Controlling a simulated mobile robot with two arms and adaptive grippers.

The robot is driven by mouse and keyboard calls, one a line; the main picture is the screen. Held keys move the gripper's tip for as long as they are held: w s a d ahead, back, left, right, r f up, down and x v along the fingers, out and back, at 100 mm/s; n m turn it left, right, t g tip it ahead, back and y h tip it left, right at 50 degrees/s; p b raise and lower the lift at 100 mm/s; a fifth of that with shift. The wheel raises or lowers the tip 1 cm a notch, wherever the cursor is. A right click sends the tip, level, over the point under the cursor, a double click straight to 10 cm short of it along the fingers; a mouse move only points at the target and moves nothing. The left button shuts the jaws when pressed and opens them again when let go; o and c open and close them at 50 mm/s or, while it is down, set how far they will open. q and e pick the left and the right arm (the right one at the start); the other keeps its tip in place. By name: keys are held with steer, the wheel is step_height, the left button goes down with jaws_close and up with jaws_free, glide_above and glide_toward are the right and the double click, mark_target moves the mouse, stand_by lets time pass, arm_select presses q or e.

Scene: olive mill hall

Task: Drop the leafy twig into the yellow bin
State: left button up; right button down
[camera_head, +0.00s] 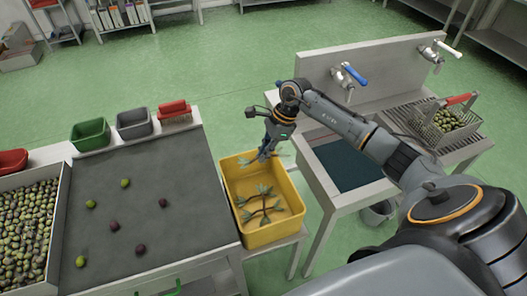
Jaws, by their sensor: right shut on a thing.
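The yellow bin (232,222) stands in the middle, between the sorting table and the sink, with several leafy twigs (262,208) lying on its floor. My right gripper (266,151) reaches in from the right, pointing down over the far side of the bin. It is shut on a leafy twig (254,161), whose leaves show beside and below the fingers. The fingers hide part of this twig, and I cannot tell whether it touches the bin. My left gripper is not in view.
A sorting table (165,190) with scattered olives is at the left, with a crate of olives (25,235) and small green (90,134), grey (134,123) and red (174,109) containers. A sink (345,163) with taps and an olive basket (449,124) is at the right.

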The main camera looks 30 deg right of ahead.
steer(key=shift+w+a+f+b, duration=0.1)
steer(key=shift+a+f+b, duration=0.2)
steer(key=shift+f, duration=0.35)
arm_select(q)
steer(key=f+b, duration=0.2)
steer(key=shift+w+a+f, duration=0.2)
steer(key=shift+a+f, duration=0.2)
arm_select(e)
step_height(320, 180, down, 5)
steer(key=shift+d+r, duration=0.1)
steer(key=shift+r, duration=0.1)
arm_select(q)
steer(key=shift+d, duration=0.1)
arm_select(e)
steer(key=c, duration=1.4)
jaws_free()
